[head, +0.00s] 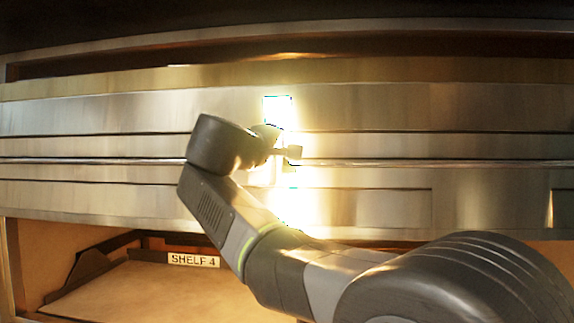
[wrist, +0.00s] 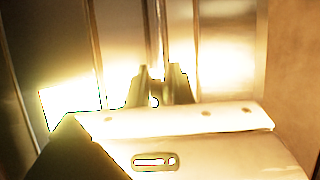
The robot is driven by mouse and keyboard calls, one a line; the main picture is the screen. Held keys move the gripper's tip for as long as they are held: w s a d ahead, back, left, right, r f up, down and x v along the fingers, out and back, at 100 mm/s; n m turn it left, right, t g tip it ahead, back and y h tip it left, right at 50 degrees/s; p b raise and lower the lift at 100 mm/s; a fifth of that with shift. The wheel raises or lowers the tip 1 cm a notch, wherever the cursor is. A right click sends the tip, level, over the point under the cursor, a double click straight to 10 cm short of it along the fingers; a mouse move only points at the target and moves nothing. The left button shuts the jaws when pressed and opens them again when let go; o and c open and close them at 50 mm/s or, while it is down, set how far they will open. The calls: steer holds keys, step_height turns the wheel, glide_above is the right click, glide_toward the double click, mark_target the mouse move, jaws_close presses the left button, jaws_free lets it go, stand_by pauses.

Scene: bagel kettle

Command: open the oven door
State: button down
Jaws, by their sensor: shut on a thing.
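The oven door (head: 80,115) is a wide brushed-metal front across the middle of the head view, with a bright glare near its centre. A thin horizontal bar, the door handle (head: 420,163), runs along it. The door looks closed, though the glare makes this hard to judge. My gripper (head: 294,153) is at the handle, near the middle of the door. In the wrist view my gripper's two fingers (wrist: 161,82) are shut around the handle (wrist: 157,35), which runs upright in that picture. The exact contact is washed out by glare.
Below the door at the left is an open wooden compartment with a label reading SHELF 4 (head: 194,260) and a dark bracket (head: 88,268) inside. A dark recess (head: 400,45) runs above the door. My arm covers the lower right.

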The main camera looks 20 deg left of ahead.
steer(key=c, duration=1.3)
jaws_free()
steer(key=s+a+r+b, duration=0.1)
steer(key=s+r+b, duration=0.1)
steer(key=s, duration=1.1)
steer(key=shift+s+a+r+b, duration=0.15)
steer(key=shift+s+b, duration=0.1)
steer(key=shift+b, duration=0.15)
steer(key=w+p, duration=0.1)
steer(key=w, duration=0.3)
steer(key=w+f, duration=0.1)
steer(key=w, duration=0.3)
steer(key=w+d+f+p, duration=0.1)
steer(key=w, duration=0.3)
steer(key=shift+w+d+p, duration=0.1)
steer(key=shift+w+p, duration=0.05)
steer(key=shift+p, duration=0.15)
steer(key=shift+w+f, duration=0.2)
steer(key=shift+w, duration=0.45)
steer(key=shift+f, duration=0.1)
